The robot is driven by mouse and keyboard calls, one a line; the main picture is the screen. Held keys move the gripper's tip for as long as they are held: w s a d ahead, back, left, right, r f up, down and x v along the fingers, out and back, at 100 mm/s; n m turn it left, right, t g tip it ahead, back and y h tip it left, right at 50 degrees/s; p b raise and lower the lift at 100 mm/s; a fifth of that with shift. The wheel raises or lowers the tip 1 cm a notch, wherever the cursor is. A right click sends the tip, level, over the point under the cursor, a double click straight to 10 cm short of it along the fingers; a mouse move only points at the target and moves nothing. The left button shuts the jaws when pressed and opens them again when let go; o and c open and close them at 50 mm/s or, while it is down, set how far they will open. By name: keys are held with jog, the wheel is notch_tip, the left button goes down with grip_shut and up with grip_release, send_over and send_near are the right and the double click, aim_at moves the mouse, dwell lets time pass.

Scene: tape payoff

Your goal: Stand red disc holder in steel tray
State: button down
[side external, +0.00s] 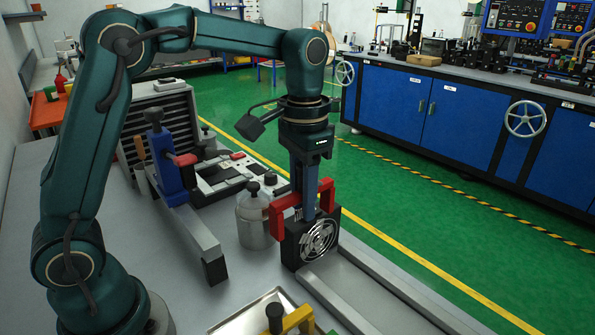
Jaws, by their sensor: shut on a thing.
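The red disc holder (277,217) has a red bridge-shaped frame over a dark block with a round, shiny slotted disc on its front. It is upright, right of the middle of the side external view. My gripper (310,205) points straight down and is shut on the red disc holder from above; the fingertips are partly hidden by the red frame. I cannot tell whether the block's underside touches the bench. The steel tray (243,318) is at the bottom edge, nearer the camera and left of the holder, and only partly in view.
A yellow-handled piece with a black knob (295,319) is at the tray's right side. A lidded metal can (254,222) stands close left of the holder. A blue clamp-like piece (165,165) stands farther left. Metal rails (375,285) lie on the right.

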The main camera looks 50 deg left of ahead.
jog(key=s+d+f, duration=0.2)
jog(key=s, duration=0.4)
jog(key=s+d+f, duration=0.2)
jog(key=s+f, duration=0.1)
jog(key=s, duration=0.3)
jog(key=shift+s+a+f, duration=0.1)
jog(key=shift+f, duration=1.4)
jog(key=shift+s+a+f, duration=0.1)
jog(key=shift+f, duration=1.4)
jog(key=shift+f, duration=0.4)
jog(key=shift+c, duration=0.2)
grip_release()
jog(key=shift+r, duration=0.15)
notch_tip(320, 180, up, 7)
